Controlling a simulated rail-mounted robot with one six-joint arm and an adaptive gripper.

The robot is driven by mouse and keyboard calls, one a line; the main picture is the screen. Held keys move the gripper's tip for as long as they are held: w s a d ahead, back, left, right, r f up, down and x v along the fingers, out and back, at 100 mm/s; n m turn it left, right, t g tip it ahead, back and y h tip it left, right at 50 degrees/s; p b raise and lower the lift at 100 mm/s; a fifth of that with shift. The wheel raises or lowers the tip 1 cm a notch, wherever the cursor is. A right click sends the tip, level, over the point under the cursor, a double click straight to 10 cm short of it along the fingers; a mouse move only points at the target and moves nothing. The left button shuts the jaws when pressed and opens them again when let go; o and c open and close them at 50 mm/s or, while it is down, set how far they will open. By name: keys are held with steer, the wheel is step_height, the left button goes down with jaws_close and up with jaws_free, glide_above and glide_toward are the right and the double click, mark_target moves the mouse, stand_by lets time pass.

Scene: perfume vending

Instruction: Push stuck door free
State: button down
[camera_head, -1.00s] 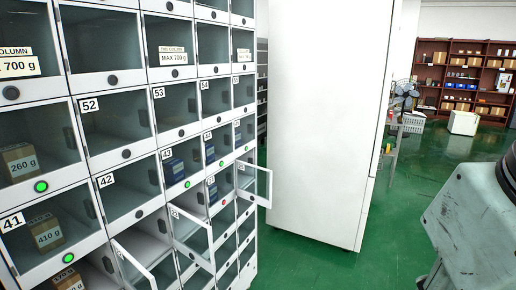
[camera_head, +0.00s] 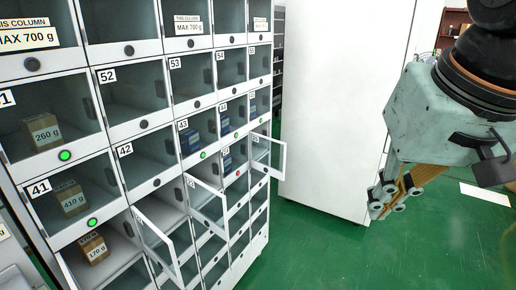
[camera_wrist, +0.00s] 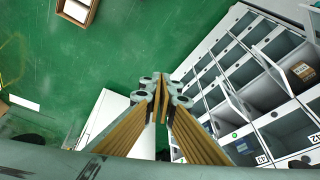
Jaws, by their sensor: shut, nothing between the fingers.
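A white locker cabinet with clear-fronted doors fills the left of the head view. Several framed doors are swung out: an upper right door (camera_head: 270,153), a middle door (camera_head: 206,200) and a lower door (camera_head: 158,246). A red light (camera_head: 237,173) shows beside a compartment near the upper right door; other lit lamps are green. I cannot tell which door is stuck. My gripper (camera_head: 376,210) is shut and empty, pointing down, to the right of the cabinet and apart from the doors. In the wrist view its fingertips (camera_wrist: 161,86) meet over the floor, with the lockers at right.
A tall white panel (camera_head: 342,110) stands behind, between the cabinet and my arm. Boxes marked 260 g (camera_head: 44,132), 410 g (camera_head: 71,199) and 170 g (camera_head: 94,247) sit in left compartments. The green floor (camera_head: 315,250) between cabinet and gripper is clear.

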steer(key=w+a+m+y+p, duration=0.1)
steer(key=w+a, duration=0.3)
steer(key=w, duration=0.7)
steer(key=w+a+t+p, duration=0.1)
steer(key=w+a, duration=0.3)
steer(key=w, duration=0.8)
steer(key=w+a+m+y+p, duration=0.1)
steer(key=w+a, duration=0.2)
steer(key=w, duration=0.8)
steer(key=w+a+f+p, duration=0.1)
steer(key=w+a+f, duration=0.3)
steer(key=w, duration=0.5)
steer(key=w+a+f+m+t+p, duration=0.1)
steer(key=w+a+f, duration=0.4)
steer(key=w+f, duration=0.3)
steer(key=w+a+f+m+p, duration=0.1)
steer(key=w+a+f, duration=0.4)
steer(key=w, duration=0.5)
steer(key=shift+w+a+f+p, duration=0.2)
steer(key=shift+f+p, duration=0.2)
steer(key=shift+f, duration=0.15)
steer(key=b, duration=0.1)
glide_toward(249, 156)
steer(key=shift+s+x, duration=0.2)
steer(key=shift+x, duration=1.85)
steer(key=shift+w+a+f, duration=0.1)
steer(key=shift+f, duration=0.1)
